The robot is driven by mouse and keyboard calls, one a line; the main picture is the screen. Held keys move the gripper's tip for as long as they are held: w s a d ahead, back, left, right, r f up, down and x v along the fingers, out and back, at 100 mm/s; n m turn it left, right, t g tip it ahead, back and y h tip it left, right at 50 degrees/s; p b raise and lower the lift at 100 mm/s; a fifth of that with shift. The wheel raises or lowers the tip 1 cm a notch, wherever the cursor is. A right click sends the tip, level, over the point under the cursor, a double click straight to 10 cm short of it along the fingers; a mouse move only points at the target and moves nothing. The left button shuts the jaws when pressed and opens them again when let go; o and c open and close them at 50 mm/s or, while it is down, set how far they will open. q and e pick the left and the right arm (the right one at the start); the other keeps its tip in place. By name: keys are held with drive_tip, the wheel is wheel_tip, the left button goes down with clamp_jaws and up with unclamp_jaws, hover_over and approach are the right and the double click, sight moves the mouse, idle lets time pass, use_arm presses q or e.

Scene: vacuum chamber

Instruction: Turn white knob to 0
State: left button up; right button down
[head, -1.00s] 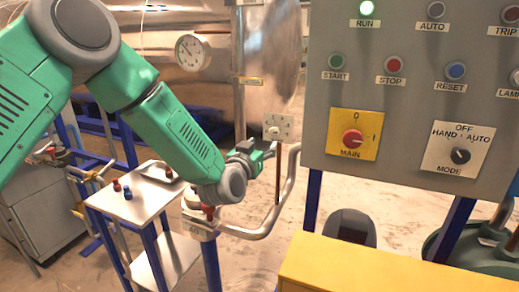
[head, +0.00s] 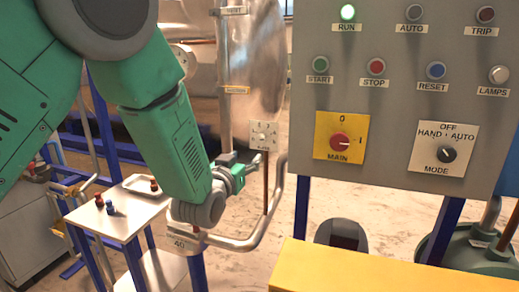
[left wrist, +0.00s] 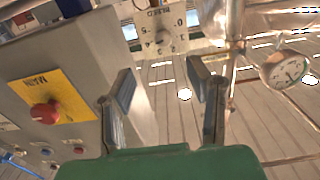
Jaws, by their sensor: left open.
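The white knob (head: 262,137) sits on a small pale dial plate (head: 271,127) on the pipework, left of the grey control panel. In the left wrist view the knob (left wrist: 162,38) shows upside down at the top, on a plate marked with numbers and BLEED. I cannot read its exact setting. My left gripper (head: 243,167) is below and slightly left of the knob in the head view. In the left wrist view its two fingers (left wrist: 163,84) are spread, with nothing between them, and the knob appears beyond the gap, apart from them. My right gripper is not in view.
The control panel (head: 392,85) with a red MAIN switch (head: 340,142) and black MODE knob (head: 446,155) stands right of the gripper. A bent pipe (head: 240,243) runs below it. A small table (head: 125,215) stands left. A gauge (left wrist: 285,68) shows at right in the wrist view.

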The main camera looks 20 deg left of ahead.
sight(260, 141)
use_arm(q)
drive_tip(key=w+p, duration=0.2)
drive_tip(key=w, duration=1)
drive_tip(key=shift+w+r, duration=0.15)
drive_tip(key=shift+w, duration=0.2)
drive_tip(key=shift+w+d, duration=0.15)
drive_tip(key=shift+w, duration=0.4)
clamp_jaws()
